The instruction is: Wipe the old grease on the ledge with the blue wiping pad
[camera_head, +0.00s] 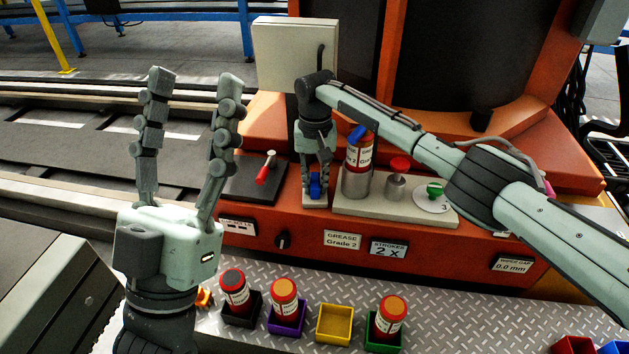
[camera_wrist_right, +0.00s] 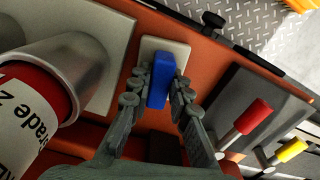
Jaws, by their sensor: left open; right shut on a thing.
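The blue wiping pad (camera_head: 315,187) is between the fingers of my right gripper (camera_head: 315,178), which points down at the orange ledge (camera_head: 290,213). In the right wrist view the blue pad (camera_wrist_right: 161,82) stands between both fingertips, over a small pale plate (camera_wrist_right: 178,49). Whether the pad touches or is clear of the plate I cannot tell. I cannot make out any old grease on the ledge. My left gripper (camera_head: 197,85) is open and empty, fingers pointing up, left of the machine.
A grease cartridge (camera_head: 359,153) stands in a metal cup (camera_head: 356,183) just right of my right gripper. A dark block with a red lever (camera_head: 267,168) is to its left. Several coloured bins, including an empty yellow one (camera_head: 335,323), stand on the tread plate in front.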

